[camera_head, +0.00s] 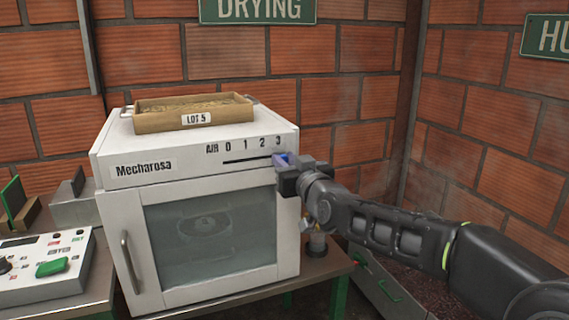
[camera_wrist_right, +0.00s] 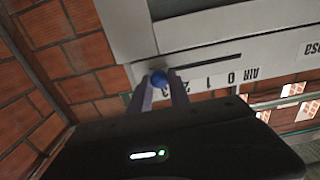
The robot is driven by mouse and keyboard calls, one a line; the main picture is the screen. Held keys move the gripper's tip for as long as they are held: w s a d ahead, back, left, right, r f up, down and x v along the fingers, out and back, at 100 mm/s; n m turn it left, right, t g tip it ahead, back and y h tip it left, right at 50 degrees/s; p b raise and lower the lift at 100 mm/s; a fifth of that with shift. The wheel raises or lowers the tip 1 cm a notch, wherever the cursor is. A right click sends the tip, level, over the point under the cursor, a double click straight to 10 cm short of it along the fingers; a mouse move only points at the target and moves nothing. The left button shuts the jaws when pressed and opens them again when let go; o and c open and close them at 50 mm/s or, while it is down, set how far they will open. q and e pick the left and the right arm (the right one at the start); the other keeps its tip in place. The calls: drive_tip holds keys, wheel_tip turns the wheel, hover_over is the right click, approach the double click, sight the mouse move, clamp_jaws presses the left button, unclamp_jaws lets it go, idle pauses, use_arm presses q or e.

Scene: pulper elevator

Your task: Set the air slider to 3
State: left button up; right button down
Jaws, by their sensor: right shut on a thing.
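The white Mecharosa drying cabinet (camera_head: 130,210) stands on a table. Its air slider track (camera_head: 248,160) runs under the marks AIR 0 1 2 3 and also shows in the right wrist view (camera_wrist_right: 208,64). A blue slider knob (camera_wrist_right: 159,79) is at the 3 end of the track. My right gripper (camera_head: 290,163) reaches in from the right at that end. In the right wrist view its two fingers (camera_wrist_right: 163,92) are shut on the blue knob, one on each side. In the head view the gripper mostly hides the knob. My left gripper is not in view.
A wooden tray marked LOT 5 (camera_head: 193,122) rests on top of the cabinet. The cabinet's glass door (camera_head: 215,235) is shut. A control panel with a green button (camera_head: 52,268) is at the left. Brick walls stand behind and to the right.

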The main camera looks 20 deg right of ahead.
drive_tip(key=c, duration=1.2)
unclamp_jaws()
drive_tip(key=shift+d, duration=0.35)
drive_tip(key=shift+c, duration=0.2)
drive_tip(key=shift+s+a, duration=0.1)
drive_tip(key=s, duration=0.7)
drive_tip(key=shift+s+d, duration=0.3)
